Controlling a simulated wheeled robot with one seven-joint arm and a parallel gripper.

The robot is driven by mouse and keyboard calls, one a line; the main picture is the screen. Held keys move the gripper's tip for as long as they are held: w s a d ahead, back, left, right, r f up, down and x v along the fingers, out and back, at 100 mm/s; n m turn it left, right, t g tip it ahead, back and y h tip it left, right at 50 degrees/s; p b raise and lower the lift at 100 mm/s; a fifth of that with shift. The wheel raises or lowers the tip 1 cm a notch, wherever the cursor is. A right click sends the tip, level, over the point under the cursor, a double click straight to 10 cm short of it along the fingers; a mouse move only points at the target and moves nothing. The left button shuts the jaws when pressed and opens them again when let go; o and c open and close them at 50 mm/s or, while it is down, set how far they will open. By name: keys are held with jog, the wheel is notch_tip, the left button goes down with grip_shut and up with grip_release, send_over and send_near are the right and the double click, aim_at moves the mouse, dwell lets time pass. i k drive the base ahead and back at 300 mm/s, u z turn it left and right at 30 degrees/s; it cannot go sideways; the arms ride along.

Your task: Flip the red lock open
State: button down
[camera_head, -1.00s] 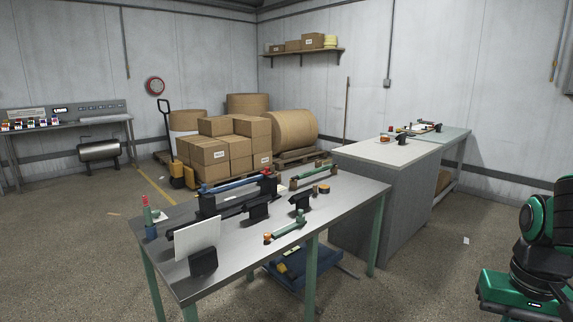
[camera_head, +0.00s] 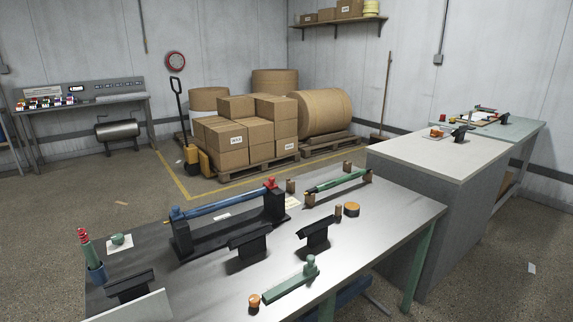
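The red lock (camera_head: 270,182) is a small red piece at the right end of the blue roller (camera_head: 222,203). It sits on top of the right post of a black stand (camera_head: 230,232) on the near metal table. A blue piece (camera_head: 175,213) sits at the roller's left end. The lock is too small to tell whether it is open or closed. My gripper is not in view.
A grey counter (camera_head: 425,165) stands close at right. Open floor (camera_head: 60,200) lies left.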

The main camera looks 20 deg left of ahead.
aim_at(270, 184)
jog(key=u, duration=0.3)
jog(key=i, duration=0.95)
jog(key=u, duration=0.4)
